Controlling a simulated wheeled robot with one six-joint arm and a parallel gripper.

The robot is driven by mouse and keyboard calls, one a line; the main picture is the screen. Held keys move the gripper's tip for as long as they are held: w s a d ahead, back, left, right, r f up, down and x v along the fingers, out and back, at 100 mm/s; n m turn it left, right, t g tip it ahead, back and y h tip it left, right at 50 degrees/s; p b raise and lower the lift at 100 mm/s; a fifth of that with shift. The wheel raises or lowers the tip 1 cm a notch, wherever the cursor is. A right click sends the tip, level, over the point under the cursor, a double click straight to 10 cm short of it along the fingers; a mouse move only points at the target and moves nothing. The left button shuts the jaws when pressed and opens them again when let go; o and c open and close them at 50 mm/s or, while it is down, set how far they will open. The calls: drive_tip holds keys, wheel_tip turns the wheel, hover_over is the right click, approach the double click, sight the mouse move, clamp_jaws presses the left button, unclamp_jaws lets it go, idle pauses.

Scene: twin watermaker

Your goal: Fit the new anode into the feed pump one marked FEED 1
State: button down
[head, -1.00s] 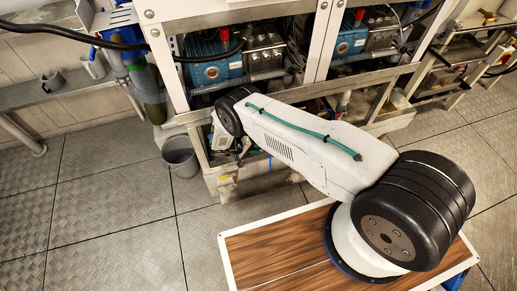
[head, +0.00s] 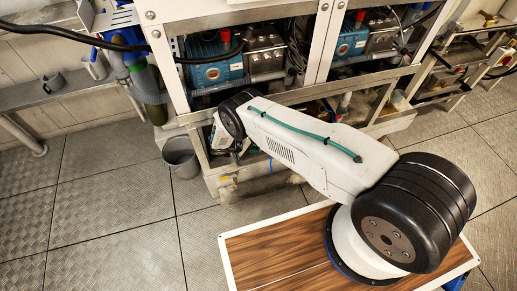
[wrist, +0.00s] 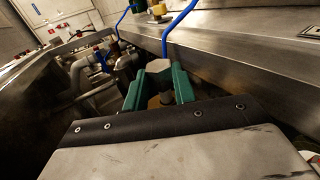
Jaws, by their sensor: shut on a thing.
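My gripper (wrist: 159,88) shows in the wrist view as two green fingers, shut on a piece with a pale grey hexagonal head (wrist: 159,65). It looks like the anode, but its lower part is mostly hidden between the fingers. In the head view, the gripper's end is hidden behind my arm and the steel frame. Two blue pump units stand in the frame, one on the left (head: 212,72) and one on the right (head: 350,42). I cannot read a FEED 1 mark on either.
A steel frame rail (wrist: 215,62) runs close beside the gripper in the wrist view, with blue tubes (wrist: 178,25) at it. Grey pipework (wrist: 98,75) lies to the left. A grey bucket (head: 180,157) stands on the floor left of the frame; open floor (head: 110,190) lies further left.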

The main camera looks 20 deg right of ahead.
drive_tip(key=shift+w, duration=0.5)
drive_tip(key=c, duration=1.1)
unclamp_jaws()
drive_tip(key=shift+o, duration=0.2)
drive_tip(key=s, duration=0.8)
drive_tip(key=s+d+r+y, duration=0.1)
drive_tip(key=r+y, duration=0.5)
drive_tip(key=r, duration=0.6)
drive_tip(key=s+d+r+y, duration=0.2)
drive_tip(key=d+r+y, duration=0.2)
drive_tip(key=r, duration=0.8)
drive_tip(key=shift+s+r+y, duration=0.3)
drive_tip(key=shift+y, duration=0.7)
